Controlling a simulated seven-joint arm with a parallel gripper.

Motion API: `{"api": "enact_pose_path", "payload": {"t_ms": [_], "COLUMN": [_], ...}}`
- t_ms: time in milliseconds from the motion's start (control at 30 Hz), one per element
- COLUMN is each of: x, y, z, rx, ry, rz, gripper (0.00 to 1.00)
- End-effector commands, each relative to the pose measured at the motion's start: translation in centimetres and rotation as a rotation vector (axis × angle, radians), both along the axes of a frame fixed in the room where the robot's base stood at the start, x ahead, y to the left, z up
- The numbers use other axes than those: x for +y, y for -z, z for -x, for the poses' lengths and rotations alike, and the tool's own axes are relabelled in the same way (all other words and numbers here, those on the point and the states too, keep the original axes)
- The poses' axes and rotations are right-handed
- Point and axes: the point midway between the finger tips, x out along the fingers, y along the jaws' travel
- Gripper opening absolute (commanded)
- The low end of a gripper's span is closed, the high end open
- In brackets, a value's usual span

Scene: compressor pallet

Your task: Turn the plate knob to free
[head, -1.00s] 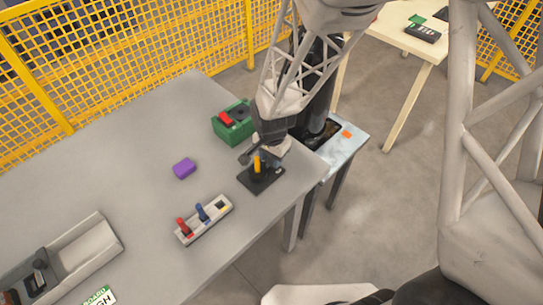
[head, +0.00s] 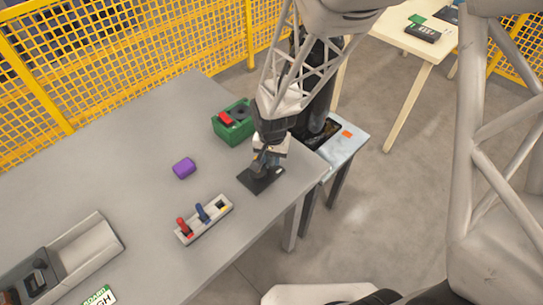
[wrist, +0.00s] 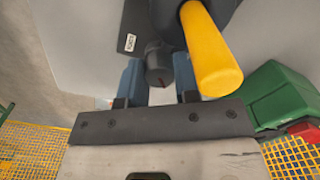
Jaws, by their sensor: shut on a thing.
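The black plate (head: 258,182) lies near the right edge of the grey table, with a small pale label. In the wrist view the plate (wrist: 135,18) shows at the top, with the label's writing too small to read. A dark round knob (wrist: 157,68) with a small red mark sits between my gripper's blue fingertips. My gripper (head: 268,155) is over the plate, and in the wrist view my gripper (wrist: 158,82) is shut on the knob. A yellow handle (wrist: 212,55) on a dark body stands beside the right finger.
A green box with a red part (head: 232,125) stands close behind my gripper. A tray with red and blue levers (head: 204,219) is front left. A purple piece (head: 184,168) lies left on clear table. Yellow mesh fencing (head: 120,50) runs behind.

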Motion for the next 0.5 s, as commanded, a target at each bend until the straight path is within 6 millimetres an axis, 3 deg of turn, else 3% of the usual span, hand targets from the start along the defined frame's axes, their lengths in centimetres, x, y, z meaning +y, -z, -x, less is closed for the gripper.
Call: {"api": "enact_pose_path", "payload": {"t_ms": [400, 433, 500], "x": [0.00, 0.00, 0.00], "y": [-0.01, -0.01, -0.01], "z": [-0.01, 0.00, -0.01], "rx": [0.000, 0.000, 0.000], "ry": [-0.039, -0.039, -0.039], "rz": [0.000, 0.000, 0.000], "gripper": [0.06, 0.32, 0.43]}}
